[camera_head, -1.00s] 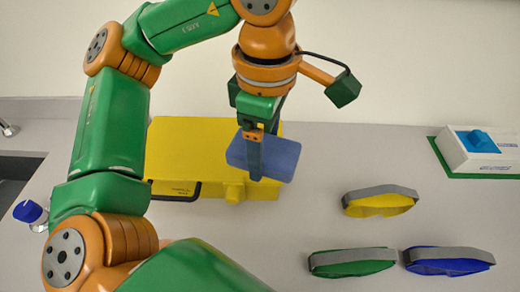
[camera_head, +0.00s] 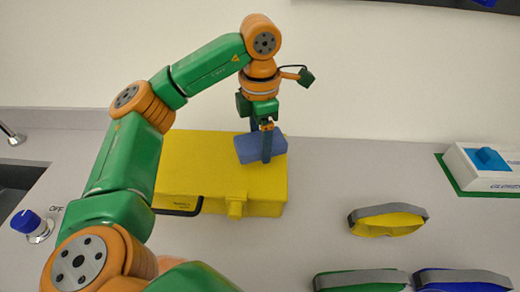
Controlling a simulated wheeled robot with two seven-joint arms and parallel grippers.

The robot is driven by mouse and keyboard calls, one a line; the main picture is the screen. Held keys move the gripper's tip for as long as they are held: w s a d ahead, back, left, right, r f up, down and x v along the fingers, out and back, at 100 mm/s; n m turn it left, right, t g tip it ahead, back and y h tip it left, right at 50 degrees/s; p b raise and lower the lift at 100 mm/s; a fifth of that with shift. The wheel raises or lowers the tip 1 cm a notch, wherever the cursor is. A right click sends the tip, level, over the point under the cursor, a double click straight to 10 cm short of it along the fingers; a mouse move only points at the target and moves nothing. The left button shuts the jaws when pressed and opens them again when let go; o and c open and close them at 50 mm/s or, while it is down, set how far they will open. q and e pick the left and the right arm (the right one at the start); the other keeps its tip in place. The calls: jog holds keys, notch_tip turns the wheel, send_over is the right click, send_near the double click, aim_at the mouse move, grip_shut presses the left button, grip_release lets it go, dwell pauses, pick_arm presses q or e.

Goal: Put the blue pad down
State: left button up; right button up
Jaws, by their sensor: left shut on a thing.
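The blue pad (camera_head: 248,149) is a flat blue block in the head view, left of the middle. My left gripper (camera_head: 267,156) points down and is shut on the blue pad, with one finger in front of it. The pad is over the top of a yellow box (camera_head: 200,165), near its right end. I cannot tell whether the pad touches the box. My right gripper is not in view.
Yellow goggles (camera_head: 389,225), green goggles (camera_head: 360,283) and blue goggles (camera_head: 462,281) lie on the grey counter (camera_head: 320,220). A white box with a blue top (camera_head: 487,161) stands at the right. A blue knob (camera_head: 27,221) and a sink (camera_head: 18,186) are at the left.

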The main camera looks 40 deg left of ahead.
aim_at(260, 153)
pick_arm(q)
notch_tip(260, 153, down, 2)
jog(key=shift+s+f+p, duration=0.1)
jog(key=shift+f+p, duration=0.05)
jog(key=shift+p, duration=0.25)
jog(key=shift+f, duration=0.1)
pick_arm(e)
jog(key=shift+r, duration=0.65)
pick_arm(q)
jog(key=shift+f+b, duration=0.6)
jog(key=shift+b, duration=0.05)
jog(key=o, duration=1.2)
jog(key=shift+r+p, duration=0.4)
notch_tip(260, 153, up, 5)
jog(key=shift+r, duration=0.1)
notch_tip(260, 153, up, 8)
jog(key=p, duration=0.3)
jog(key=shift+d+f, duration=0.1)
jog(key=shift+f, duration=0.25)
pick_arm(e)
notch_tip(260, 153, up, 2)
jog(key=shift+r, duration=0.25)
